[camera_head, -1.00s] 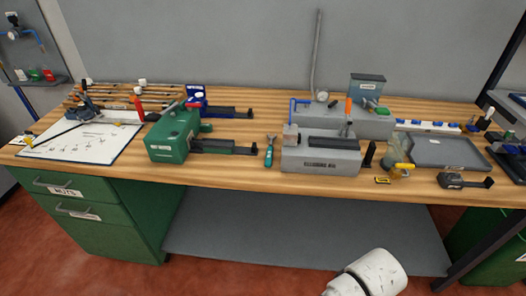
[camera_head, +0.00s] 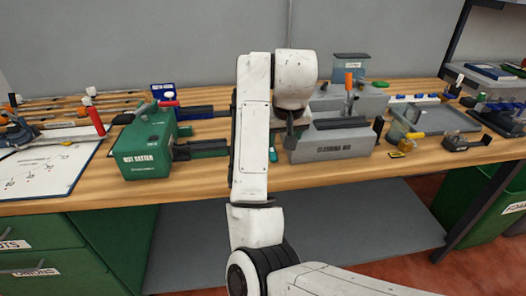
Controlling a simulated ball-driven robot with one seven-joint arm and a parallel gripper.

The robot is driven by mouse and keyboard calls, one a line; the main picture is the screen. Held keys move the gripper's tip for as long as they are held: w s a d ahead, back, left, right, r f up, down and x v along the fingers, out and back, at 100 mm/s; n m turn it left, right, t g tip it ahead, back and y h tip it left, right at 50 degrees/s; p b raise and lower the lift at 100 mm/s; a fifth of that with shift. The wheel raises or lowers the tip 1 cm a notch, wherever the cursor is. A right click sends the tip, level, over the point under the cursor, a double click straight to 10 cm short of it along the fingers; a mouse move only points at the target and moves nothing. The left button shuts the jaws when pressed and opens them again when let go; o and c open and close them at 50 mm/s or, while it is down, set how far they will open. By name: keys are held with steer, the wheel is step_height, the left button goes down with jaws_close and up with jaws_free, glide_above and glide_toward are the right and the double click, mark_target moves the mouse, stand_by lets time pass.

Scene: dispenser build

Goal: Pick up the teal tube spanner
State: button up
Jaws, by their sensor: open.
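The teal tube spanner (camera_head: 273,155) lies on the wooden bench top, between the green box and the grey block. Only a small teal part of it shows past my arm; the rest is hidden. My gripper (camera_head: 293,128) is the dark part below my white wrist, in front of the grey block and a little above and right of the spanner. It is open and appears empty, though its fingers are small and hard to make out. I see no contact between it and the spanner.
The green box (camera_head: 147,150) with a dark rail stands left of the spanner. The grey block (camera_head: 333,143) stands close on its right. A grey tray (camera_head: 450,121) lies further right. The bench's front strip is clear.

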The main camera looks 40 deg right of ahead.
steer(key=x, duration=0.3)
steer(key=w+x, duration=0.1)
steer(key=x, duration=0.2)
steer(key=w+x, duration=0.1)
steer(key=x, duration=0.3)
steer(key=shift+a+r+b, duration=0.1)
steer(key=shift+r+b, duration=0.1)
steer(key=shift+b, duration=0.15)
jaws_close()
stand_by(0.3)
stand_by(1.0)
